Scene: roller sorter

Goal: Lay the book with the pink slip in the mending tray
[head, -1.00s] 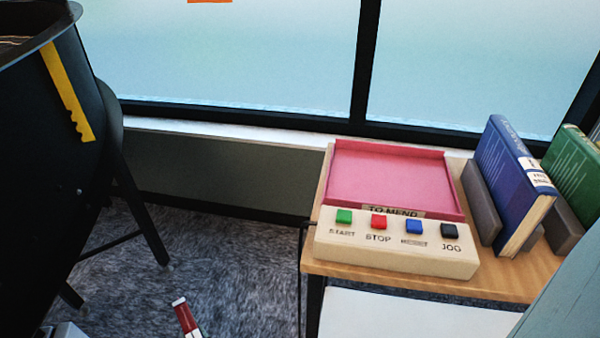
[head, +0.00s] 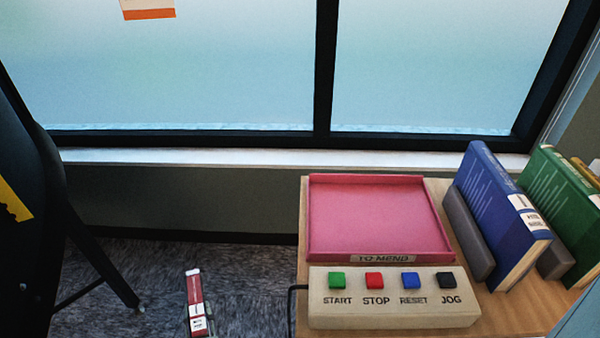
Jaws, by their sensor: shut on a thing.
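A thin red book (head: 195,290) with white labels on its spine shows at the bottom left of the head view, over the carpet. A pale bit shows at its top end; I cannot make out a pink slip. My gripper (head: 199,326) is only partly in view at the bottom edge, shut on the red book near its lower end. The mending tray (head: 379,258) is pink and shallow, marked TO MEND, and lies empty on the wooden table. The book is to the left of the tray and apart from it.
A button box (head: 394,312) with START, STOP, RESET and JOG stands in front of the tray. To the tray's right, a blue book (head: 495,215) and a green book (head: 562,205) stand between grey dividers (head: 468,235). A black-legged stand (head: 100,262) is at the left.

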